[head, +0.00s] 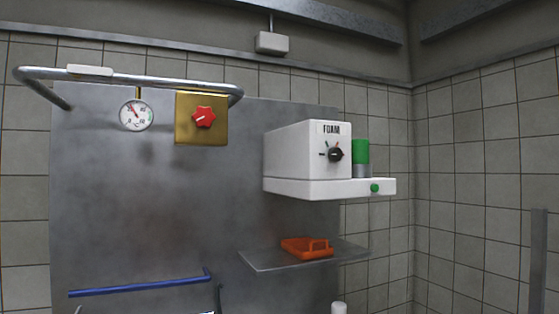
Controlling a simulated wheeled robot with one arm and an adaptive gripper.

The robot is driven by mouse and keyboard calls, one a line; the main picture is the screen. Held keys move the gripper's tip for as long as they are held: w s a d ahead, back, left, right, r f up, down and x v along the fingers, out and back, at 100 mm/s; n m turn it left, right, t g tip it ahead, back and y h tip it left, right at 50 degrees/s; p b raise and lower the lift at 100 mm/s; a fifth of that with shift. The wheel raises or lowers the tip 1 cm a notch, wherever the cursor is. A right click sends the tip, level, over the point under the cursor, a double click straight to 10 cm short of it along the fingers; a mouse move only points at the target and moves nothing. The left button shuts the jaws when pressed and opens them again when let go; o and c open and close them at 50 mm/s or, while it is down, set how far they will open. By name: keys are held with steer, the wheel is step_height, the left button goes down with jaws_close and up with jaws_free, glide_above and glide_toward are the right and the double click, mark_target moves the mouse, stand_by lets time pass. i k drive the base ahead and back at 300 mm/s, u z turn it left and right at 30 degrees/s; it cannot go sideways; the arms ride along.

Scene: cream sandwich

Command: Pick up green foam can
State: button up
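The green foam can (361,152) stands upright on the ledge at the right side of the white foam dispenser (293,153). Its upper part is green and its lower part is grey. The dispenser box carries the word FOAM and a black dial (335,154). A green button (375,188) sits on the front of its ledge. The can's left edge is close to the box, and I cannot tell if they touch. My gripper does not show in the head view.
An orange handled object (307,247) lies on a metal shelf (270,260) below the dispenser. A metal rail (160,80), gauge (136,115) and red knob (204,117) are at upper left. A blue bar (140,286) is at lower left. Tiled wall stands to the right.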

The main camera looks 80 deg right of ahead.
mark_target(360, 148)
steer(key=u, duration=0.25)
steer(key=k, duration=1.45)
steer(key=z, duration=0.45)
